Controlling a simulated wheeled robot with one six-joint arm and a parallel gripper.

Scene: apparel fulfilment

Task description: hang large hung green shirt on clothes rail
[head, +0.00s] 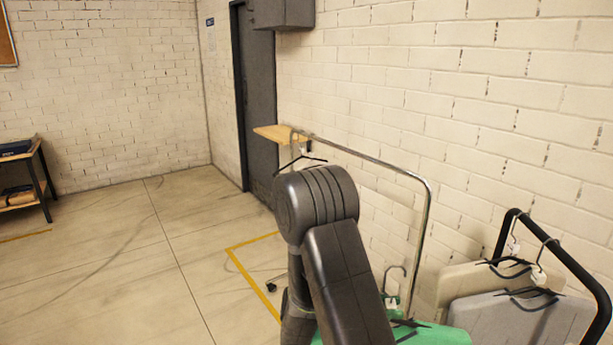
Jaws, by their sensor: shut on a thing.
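The green shirt (440,334) shows at the bottom edge, on a dark hanger, partly hidden behind my arm and cut off by the frame. Its metal hook (393,280) points up with no bar visible through it. A chrome clothes rail (375,163) stands along the brick wall, beyond and above the shirt. A dark, empty-looking hanger (304,158) is at the rail's far end. My dark arm fills the lower middle. My gripper itself is out of sight, so I cannot see its hold on the shirt.
A black rail (575,262) at right holds a beige garment (460,280) and a grey garment (540,318) on hangers. A wooden shelf (282,133) is behind the chrome rail. Yellow tape (252,271) marks the floor; the left floor is open. A table (40,180) stands far left.

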